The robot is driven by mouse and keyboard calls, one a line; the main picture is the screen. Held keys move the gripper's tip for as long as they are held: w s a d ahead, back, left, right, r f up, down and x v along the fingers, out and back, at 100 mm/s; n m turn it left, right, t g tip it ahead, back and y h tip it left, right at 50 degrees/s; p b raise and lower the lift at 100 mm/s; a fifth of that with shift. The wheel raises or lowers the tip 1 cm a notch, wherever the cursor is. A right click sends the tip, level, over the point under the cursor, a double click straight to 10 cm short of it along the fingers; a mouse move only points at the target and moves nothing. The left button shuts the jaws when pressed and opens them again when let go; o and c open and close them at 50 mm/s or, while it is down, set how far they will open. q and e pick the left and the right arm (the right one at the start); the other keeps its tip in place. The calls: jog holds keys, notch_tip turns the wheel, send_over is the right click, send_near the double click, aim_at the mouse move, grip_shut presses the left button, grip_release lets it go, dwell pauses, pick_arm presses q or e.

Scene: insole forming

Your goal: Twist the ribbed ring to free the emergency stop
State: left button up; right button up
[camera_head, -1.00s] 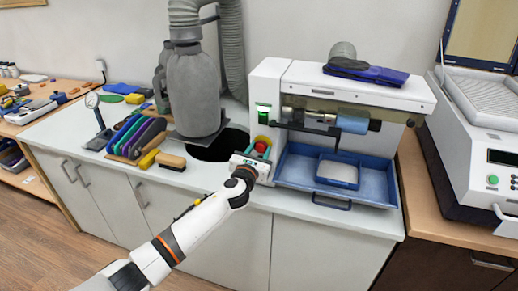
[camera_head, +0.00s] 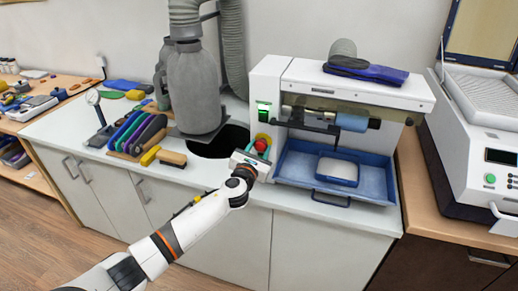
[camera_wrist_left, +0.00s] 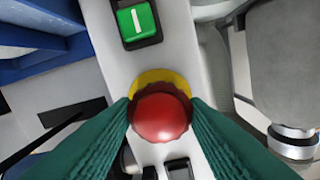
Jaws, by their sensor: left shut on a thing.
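The emergency stop is a red round button (camera_wrist_left: 160,113) with a ribbed edge, set on a yellow collar (camera_wrist_left: 158,77) on the machine's pale front panel. It also shows in the head view as a small red knob (camera_head: 261,146). My left gripper (camera_head: 258,153) is at the panel, shut on the red button. In the left wrist view, its green ribbed fingers touch the button's ribbed edge from the left and right. They hide parts of its sides. A green button marked with a white bar (camera_wrist_left: 137,19) sits farther up the panel. My right gripper is not in view.
The white machine (camera_head: 355,88) has a blue tray (camera_head: 375,182) beside my gripper. A dark round opening (camera_head: 222,144) and a grey duct vessel (camera_head: 194,95) stand to the left. Brushes and colored insoles (camera_head: 137,132) lie farther left on the counter.

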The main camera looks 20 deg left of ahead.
pick_arm(q)
jog(key=o, duration=0.8)
jog(key=shift+s, duration=0.1)
jog(key=shift+s+p, duration=0.45)
jog(key=shift+s, duration=0.05)
jog(key=s+p, duration=0.3)
jog(key=s, duration=0.5)
jog(key=shift+a, duration=0.15)
